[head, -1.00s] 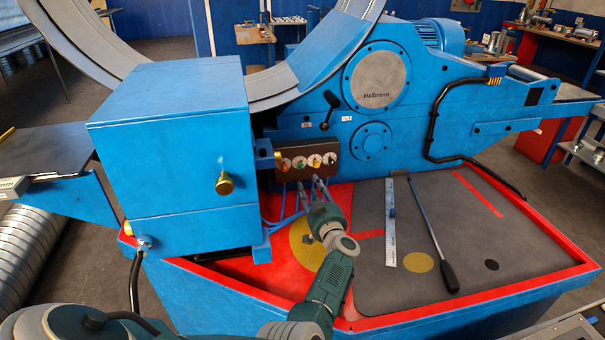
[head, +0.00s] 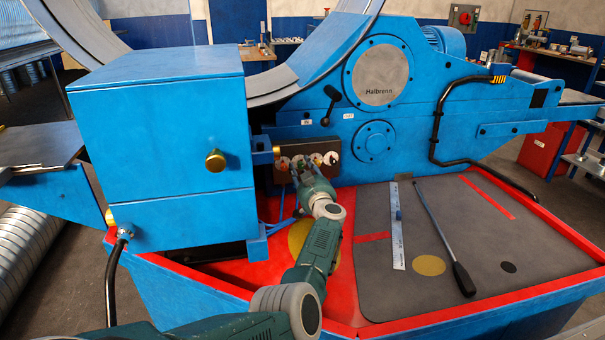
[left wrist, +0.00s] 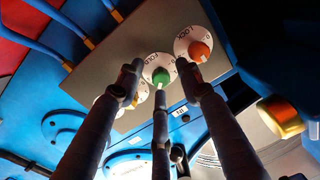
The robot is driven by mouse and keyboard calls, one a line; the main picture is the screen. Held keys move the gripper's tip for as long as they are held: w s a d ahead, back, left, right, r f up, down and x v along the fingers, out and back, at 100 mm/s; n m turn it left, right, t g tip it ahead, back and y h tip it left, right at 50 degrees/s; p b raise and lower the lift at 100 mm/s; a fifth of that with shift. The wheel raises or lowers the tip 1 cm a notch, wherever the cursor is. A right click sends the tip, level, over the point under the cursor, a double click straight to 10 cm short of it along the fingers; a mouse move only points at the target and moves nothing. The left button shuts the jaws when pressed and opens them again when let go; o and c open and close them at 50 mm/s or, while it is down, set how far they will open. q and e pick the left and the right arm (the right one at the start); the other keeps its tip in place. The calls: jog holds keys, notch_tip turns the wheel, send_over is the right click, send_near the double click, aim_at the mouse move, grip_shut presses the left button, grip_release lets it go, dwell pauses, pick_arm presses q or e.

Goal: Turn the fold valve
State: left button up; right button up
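The fold valve (left wrist: 161,75) is a green knob on a white dial marked FOLD, in the middle of the left wrist view. My left gripper (left wrist: 160,84) is open, with a finger on either side of the green knob and a third finger below it in the picture. I cannot tell whether any finger touches the knob. In the head view my left gripper (head: 301,174) is at the dark valve panel (head: 309,148), where its fingers partly hide the dials. My right gripper is not in view.
An orange LOCK knob (left wrist: 200,52) sits close to the right finger. Another dial (left wrist: 141,94) is partly hidden behind the left finger. A brass knob (head: 215,160) projects from the blue cabinet (head: 165,110). A ruler (head: 396,225) and a black-handled rod (head: 440,235) lie on the grey mat.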

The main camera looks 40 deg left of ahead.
pick_arm(q)
jog(key=shift+c, duration=0.2)
grip_shut()
jog(key=shift+n, duration=0.6)
jog(key=n, duration=0.4)
jog(key=shift+f+p, duration=0.1)
jog(key=shift+p, duration=0.2)
jog(key=n, duration=0.4)
jog(key=shift+d+h, duration=0.1)
jog(key=shift+h, duration=0.2)
jog(key=shift+n, duration=0.4)
jog(key=shift+o, duration=0.2)
grip_release()
